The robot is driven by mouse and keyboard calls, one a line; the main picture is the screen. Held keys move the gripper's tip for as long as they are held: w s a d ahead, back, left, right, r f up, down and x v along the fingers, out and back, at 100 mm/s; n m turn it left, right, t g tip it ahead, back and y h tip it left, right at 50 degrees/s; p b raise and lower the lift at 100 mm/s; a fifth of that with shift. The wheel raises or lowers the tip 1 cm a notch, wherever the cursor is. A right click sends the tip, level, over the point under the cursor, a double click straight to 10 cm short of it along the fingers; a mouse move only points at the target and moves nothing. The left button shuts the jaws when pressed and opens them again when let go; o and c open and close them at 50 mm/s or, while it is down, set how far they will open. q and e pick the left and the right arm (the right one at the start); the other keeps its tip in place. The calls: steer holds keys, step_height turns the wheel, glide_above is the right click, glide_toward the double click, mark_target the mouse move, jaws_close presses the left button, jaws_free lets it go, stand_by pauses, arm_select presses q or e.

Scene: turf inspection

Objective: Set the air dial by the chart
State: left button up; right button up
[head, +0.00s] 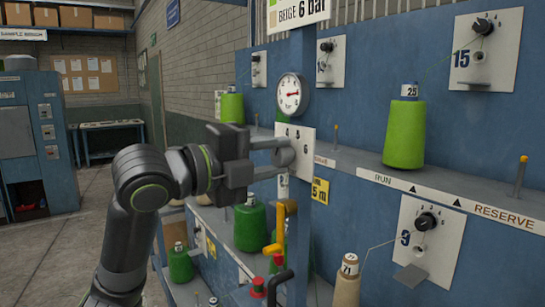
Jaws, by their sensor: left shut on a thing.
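The air dial (285,157) is a round grey knob on a white plate (308,140) with the numbers 4, 5 and 6 showing. My left gripper (273,157) comes in from the left and is shut on the knob; its fingers and body hide part of the plate and the knob's pointer. Above the plate, a round white gauge (291,94) has a red needle pointing roughly right; its figures are too small to read. At the top, part of a chart (299,16) reads "BEIGE 6 bar". My right gripper is not in view.
A blue rack holds more dial plates, numbered 15 (487,50) and 9 (423,242). A green cone (405,135) stands on the shelf at right. A yellow handle (280,226) and red knobs (277,262) sit below the dial. Open floor lies at left, before a blue cabinet (57,130).

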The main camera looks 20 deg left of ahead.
mark_target(274, 157)
arm_select(q)
steer(key=o, duration=1)
steer(key=shift+c, duration=0.2)
steer(key=shift+b+v, duration=0.7)
steer(key=shift+v, duration=1.55)
steer(key=b+v, duration=1)
steer(key=v, duration=0.3)
steer(key=shift+b, duration=0.4)
